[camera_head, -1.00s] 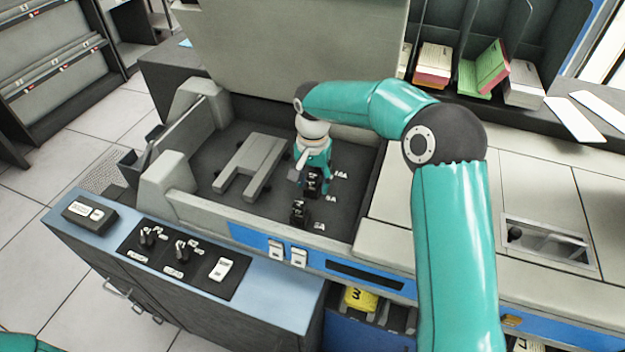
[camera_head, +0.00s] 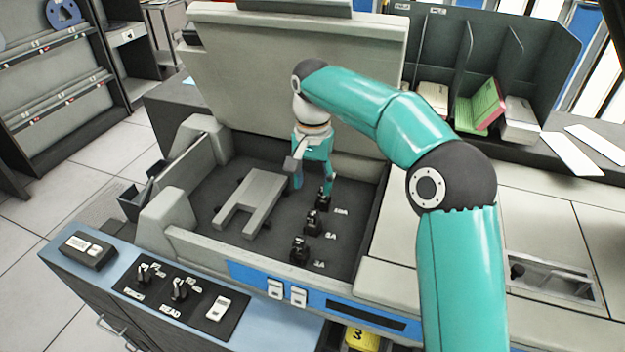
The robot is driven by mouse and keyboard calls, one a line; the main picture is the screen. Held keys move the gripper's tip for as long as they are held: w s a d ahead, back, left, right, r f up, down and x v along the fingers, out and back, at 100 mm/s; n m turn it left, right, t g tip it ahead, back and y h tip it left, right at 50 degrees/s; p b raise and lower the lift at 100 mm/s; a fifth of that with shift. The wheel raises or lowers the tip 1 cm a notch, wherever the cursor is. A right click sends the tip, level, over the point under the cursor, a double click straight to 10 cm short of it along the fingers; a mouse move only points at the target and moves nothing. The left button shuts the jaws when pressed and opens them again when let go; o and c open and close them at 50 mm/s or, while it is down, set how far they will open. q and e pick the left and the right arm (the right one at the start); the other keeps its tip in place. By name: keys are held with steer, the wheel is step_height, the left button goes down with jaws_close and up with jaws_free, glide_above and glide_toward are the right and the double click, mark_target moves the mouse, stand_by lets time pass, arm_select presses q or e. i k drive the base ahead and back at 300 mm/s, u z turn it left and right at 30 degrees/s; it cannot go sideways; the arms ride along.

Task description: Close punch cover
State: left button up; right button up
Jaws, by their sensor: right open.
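The punch cover (camera_head: 290,70) is a large light-grey panel standing raised, leaning back behind the open punch bay. The bay's dark floor (camera_head: 205,195) is exposed, with a grey fork-shaped block (camera_head: 255,196) and several black switches (camera_head: 300,248) in a row. My right gripper (camera_head: 312,182) is open and hangs over the back right of the bay, near the rearmost switch. It looks empty and is in front of the cover's lower part; I cannot tell whether it touches anything. My left gripper is not in view.
A blue-edged control panel (camera_head: 215,278) with switches runs along the front left. A dark rack (camera_head: 505,60) with card stacks (camera_head: 485,105) stands at the back right. Flat grey machine top (camera_head: 535,215) lies to the right, partly behind my right arm.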

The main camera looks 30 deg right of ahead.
mark_target(251, 51)
steer(key=z, duration=0.05)
steer(key=k, duration=1)
steer(key=u, duration=0.05)
